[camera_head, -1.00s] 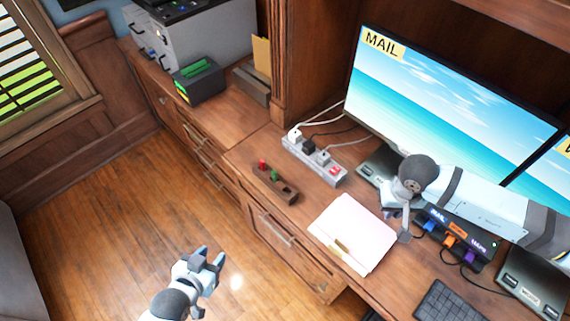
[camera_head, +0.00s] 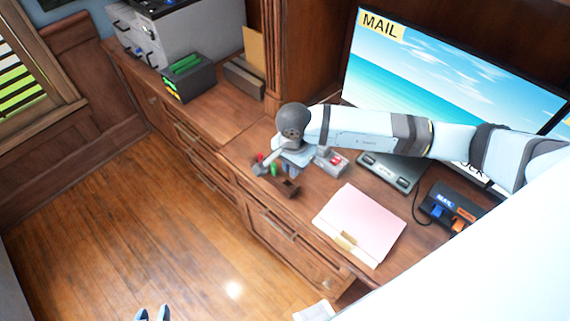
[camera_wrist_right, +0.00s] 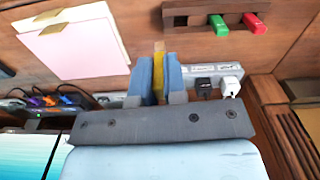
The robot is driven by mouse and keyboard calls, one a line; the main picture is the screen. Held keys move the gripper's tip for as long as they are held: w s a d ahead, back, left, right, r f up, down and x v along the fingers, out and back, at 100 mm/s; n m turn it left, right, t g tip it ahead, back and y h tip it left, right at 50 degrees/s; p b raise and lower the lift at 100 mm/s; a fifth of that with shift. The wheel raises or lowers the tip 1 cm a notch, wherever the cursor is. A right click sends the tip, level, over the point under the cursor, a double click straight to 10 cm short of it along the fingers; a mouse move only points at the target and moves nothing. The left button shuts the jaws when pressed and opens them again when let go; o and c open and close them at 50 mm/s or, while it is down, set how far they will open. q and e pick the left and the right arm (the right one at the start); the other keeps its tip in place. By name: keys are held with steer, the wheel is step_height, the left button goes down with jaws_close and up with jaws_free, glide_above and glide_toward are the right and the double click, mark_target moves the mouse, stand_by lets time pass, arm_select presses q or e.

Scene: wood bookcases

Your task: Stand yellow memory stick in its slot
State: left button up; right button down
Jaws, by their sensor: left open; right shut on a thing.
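The yellow memory stick (camera_wrist_right: 159,92) is held between the blue fingers of my right gripper (camera_wrist_right: 159,62), its pale end pointing toward the top of the right wrist view. The wooden holder (camera_wrist_right: 190,11) is beyond the fingertips, with a green stick (camera_wrist_right: 218,26) and a red stick (camera_wrist_right: 254,23) standing in it; a dark, empty-looking slot is left of the green one. The stick is apart from the holder. In the head view my right arm partly covers the holder (camera_head: 290,190) and hides the yellow stick. My left gripper (camera_head: 152,314) is open and empty over the floor.
A power strip (camera_head: 333,162) with plugs lies close behind the holder. A pink folder (camera_head: 360,222) lies to the right on the desk. A monitor (camera_head: 440,70) and a cable hub (camera_head: 450,207) stand farther right. A dark box with green items (camera_head: 186,78) stands back left.

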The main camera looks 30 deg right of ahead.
arm_select(q)
step_height(320, 180, down, 7)
steer(key=b, duration=0.6)
steer(key=shift+w+d+r+b, duration=0.15)
steer(key=shift+w+d+b, duration=0.05)
steer(key=shift+d+b, duration=0.1)
arm_select(e)
steer(key=w+m, duration=0.1)
steer(key=m, duration=0.5)
steer(key=w+f+m, duration=0.1)
steer(key=m, duration=0.5)
steer(key=w+d+f+m, duration=0.1)
steer(key=w+m, duration=0.1)
steer(key=m, duration=0.5)
steer(key=shift+w+f, duration=0.1)
step_height(320, 180, down, 6)
steer(key=b, duration=0.4)
steer(key=shift+r, duration=0.25)
steer(key=shift+f, duration=0.15)
arm_select(q)
steer(key=shift+w+d+f, duration=0.1)
steer(key=shift+w+f, duration=0.05)
steer(key=shift+f, duration=0.45)
steer(key=shift+w+d+f, duration=0.1)
steer(key=shift+f, duration=0.5)
arm_select(e)
steer(key=shift+a, duration=0.1)
